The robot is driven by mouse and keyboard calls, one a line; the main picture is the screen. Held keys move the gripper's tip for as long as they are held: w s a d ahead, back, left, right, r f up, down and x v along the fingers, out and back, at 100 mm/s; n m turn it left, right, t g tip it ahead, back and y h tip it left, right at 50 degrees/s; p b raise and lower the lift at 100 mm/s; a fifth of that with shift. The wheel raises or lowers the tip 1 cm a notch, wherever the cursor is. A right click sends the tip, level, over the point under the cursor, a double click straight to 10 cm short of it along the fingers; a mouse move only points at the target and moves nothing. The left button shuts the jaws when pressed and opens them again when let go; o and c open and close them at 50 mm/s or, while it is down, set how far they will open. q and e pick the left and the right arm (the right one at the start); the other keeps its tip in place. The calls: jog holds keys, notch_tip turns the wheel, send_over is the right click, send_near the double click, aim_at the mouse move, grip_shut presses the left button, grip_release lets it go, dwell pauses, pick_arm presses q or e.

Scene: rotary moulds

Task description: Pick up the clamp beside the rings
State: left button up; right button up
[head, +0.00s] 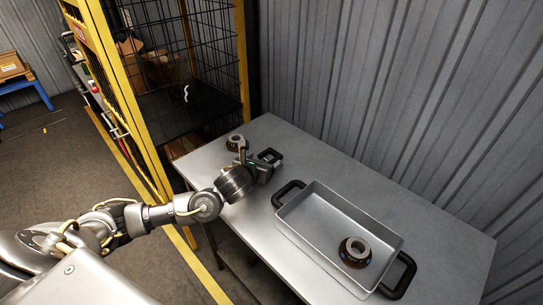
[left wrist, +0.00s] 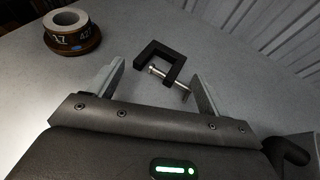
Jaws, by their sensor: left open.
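The clamp (head: 270,155) is a black C-shaped frame lying on the grey table; the left wrist view shows the clamp (left wrist: 160,53) with its metal screw toward me. A ring (head: 237,142), dark bronze with a pale top and numbers on its side, sits to the clamp's left; it also shows in the left wrist view (left wrist: 72,33). My left gripper (head: 256,161) is open and empty over the table. In the left wrist view its fingers stand either side of the clamp's near part, without visible grip. Contact cannot be told. My right gripper is out of view.
A grey tray (head: 309,237) with black handles stands on the table (head: 440,225) to the right, holding another ring (head: 354,251). A corrugated wall runs behind the table. A yellow-framed mesh cage (head: 243,60) stands at the table's left end.

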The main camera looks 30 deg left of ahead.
aim_at(272, 154)
pick_arm(q)
jog(key=x, duration=0.4)
jog(key=shift+d+r+p, duration=0.1)
jog(key=shift+p, duration=0.3)
jog(key=shift+c, duration=0.3)
jog(key=c, duration=1)
